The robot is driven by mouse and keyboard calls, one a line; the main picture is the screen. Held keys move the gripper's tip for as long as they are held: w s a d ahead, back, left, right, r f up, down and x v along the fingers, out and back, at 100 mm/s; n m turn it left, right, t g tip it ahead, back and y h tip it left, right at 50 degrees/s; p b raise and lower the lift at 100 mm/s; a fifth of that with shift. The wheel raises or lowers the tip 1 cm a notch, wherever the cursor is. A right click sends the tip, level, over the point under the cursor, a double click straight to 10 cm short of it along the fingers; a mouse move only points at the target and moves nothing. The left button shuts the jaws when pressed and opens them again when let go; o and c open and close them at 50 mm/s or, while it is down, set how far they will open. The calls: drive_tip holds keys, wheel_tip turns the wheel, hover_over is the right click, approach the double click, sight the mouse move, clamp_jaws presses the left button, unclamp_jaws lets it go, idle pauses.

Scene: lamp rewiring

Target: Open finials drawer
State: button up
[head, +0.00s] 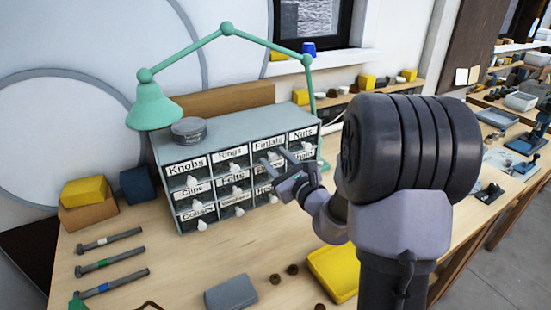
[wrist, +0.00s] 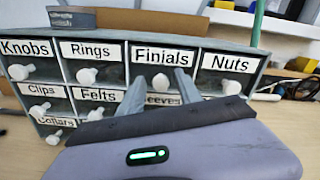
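The Finials drawer (head: 267,145) is in the top row of the grey drawer cabinet (head: 215,139), third from the left, and looks shut. My gripper (head: 274,156) is in front of the cabinet's upper right part. In the wrist view my gripper (wrist: 160,78) is open, with one finger on each side of the Finials knob in the picture. The fingers look apart from the knob; how far their tips reach along it I cannot tell. The fingers partly hide the drawer label below.
Neighbouring knobs of Rings (wrist: 87,75) and Nuts (wrist: 232,86) flank it. A green lamp (head: 152,107) arches over the cabinet, its post at the right side. A round tin (head: 189,131) sits on top. A yellow tray (head: 333,274) and grey block (head: 231,292) lie in front.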

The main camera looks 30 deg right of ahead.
clamp_jaws()
idle(1.2)
